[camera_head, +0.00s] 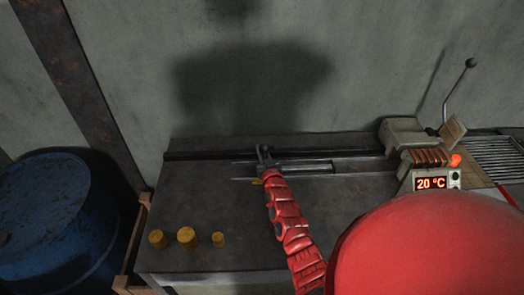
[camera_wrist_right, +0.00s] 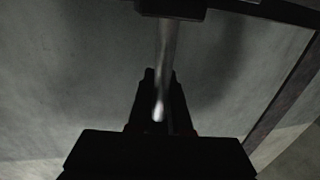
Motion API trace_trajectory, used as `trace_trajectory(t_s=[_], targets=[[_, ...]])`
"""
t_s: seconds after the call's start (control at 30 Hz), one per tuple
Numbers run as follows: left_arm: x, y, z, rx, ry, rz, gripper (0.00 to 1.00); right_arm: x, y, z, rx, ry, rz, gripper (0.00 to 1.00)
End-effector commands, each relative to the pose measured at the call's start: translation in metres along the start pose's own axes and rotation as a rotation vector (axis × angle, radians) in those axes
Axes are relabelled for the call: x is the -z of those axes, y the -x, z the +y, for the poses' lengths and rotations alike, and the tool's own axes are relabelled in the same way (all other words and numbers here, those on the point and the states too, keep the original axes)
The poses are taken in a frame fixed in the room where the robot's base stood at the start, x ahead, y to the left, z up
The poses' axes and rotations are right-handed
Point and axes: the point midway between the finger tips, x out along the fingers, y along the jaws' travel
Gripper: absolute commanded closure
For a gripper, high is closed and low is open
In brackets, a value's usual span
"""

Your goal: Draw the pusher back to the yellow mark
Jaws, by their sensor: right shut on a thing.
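My right gripper (camera_head: 265,152) is at the left end of the pusher's rails on the bench, at the end of my red arm. In the right wrist view it is shut around a bright metal bar (camera_wrist_right: 167,50), which looks like the pusher's handle. The pusher's slide and rails (camera_head: 345,166) run right from there towards the heater with the 20 °C display (camera_head: 432,183). The yellow mark (camera_head: 257,182) shows just left of and below my gripper, partly hidden by the wrist. My left gripper is not in view.
Several yellow cylinders (camera_head: 187,237) stand at the bench's front left. A blue drum (camera_head: 50,220) stands left of the bench. A lever with a ball knob (camera_head: 471,63) rises at the right. The bench top between cylinders and rails is clear.

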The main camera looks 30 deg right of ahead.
Motion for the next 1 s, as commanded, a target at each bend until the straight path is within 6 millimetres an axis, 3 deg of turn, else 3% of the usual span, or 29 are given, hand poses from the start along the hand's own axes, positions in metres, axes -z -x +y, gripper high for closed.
trace_trajectory(t_s=[0.77, 1.0], targets=[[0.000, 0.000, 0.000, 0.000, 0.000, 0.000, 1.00, 0.000, 0.000, 0.000, 0.000, 0.000, 0.000, 1.00], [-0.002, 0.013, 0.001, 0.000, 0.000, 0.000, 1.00, -0.003, 0.003, 0.014, -0.002, 0.001, -0.002, 1.00]])
